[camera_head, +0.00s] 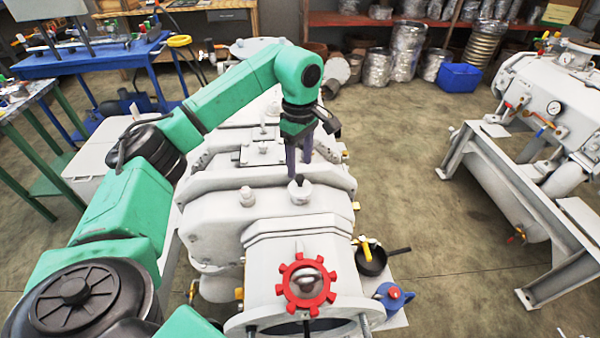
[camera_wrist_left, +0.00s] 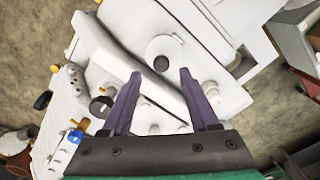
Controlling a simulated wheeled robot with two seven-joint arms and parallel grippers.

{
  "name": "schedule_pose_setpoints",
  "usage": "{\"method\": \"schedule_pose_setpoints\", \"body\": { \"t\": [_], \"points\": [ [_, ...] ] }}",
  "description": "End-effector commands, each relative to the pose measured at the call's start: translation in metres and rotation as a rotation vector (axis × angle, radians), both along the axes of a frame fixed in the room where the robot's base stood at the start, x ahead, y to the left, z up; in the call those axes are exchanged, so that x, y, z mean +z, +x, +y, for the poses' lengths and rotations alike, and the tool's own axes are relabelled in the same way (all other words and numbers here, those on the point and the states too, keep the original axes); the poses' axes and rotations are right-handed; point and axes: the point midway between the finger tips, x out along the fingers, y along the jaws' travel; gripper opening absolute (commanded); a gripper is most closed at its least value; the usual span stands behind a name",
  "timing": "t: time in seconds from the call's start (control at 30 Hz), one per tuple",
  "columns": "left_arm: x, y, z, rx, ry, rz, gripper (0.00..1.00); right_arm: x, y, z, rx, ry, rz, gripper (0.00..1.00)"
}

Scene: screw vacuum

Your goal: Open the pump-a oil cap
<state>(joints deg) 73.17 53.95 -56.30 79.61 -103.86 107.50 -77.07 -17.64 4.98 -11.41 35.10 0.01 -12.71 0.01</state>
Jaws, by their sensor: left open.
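The white pump (camera_head: 215,225) stands in front of me with a red toothed wheel (camera_head: 306,282) on its near end. On its top is a pale round cap (camera_head: 299,193) with a dark spot at its top. A smaller pale cap (camera_head: 246,197) sits to its left. No label shows which is the oil cap. My left gripper (camera_head: 299,166) points down just above and behind the larger cap in the head view. Its purple fingers are apart and empty. In the left wrist view a round pale fitting (camera_wrist_left: 164,46) lies beyond the open left gripper (camera_wrist_left: 159,76).
A black pan (camera_head: 372,262) and a blue-and-red can (camera_head: 393,297) are right of the pump. A second white machine (camera_head: 555,105) stands at right, with bare floor between. A blue bin (camera_head: 459,77) and metal pots are at the back.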

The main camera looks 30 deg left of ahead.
Motion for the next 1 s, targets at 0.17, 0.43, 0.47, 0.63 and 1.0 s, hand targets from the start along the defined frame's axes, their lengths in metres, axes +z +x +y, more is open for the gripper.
{"method": "schedule_pose_setpoints", "body": {
  "t": [0.17,0.43,0.47,0.63,1.0],
  "points": [
    [-0.030,-0.001,0.000,-0.001,0.000,0.002,0.60,0.005,0.015,0.003,0.000,0.006,-0.025,0.50],
    [-0.037,0.000,0.000,-0.001,-0.001,-0.001,0.60,0.004,0.012,0.009,-0.003,0.013,-0.022,0.50],
    [-0.037,0.000,0.000,-0.001,-0.001,-0.001,0.60,0.004,0.012,0.009,-0.003,0.013,-0.021,0.50],
    [-0.037,0.000,0.000,-0.001,-0.001,-0.001,0.03,0.004,0.011,0.010,-0.003,0.014,-0.020,0.50],
    [-0.036,-0.002,-0.001,-0.003,0.018,-0.028,0.00,0.001,0.009,0.008,-0.001,0.011,-0.016,0.50]
  ]
}}
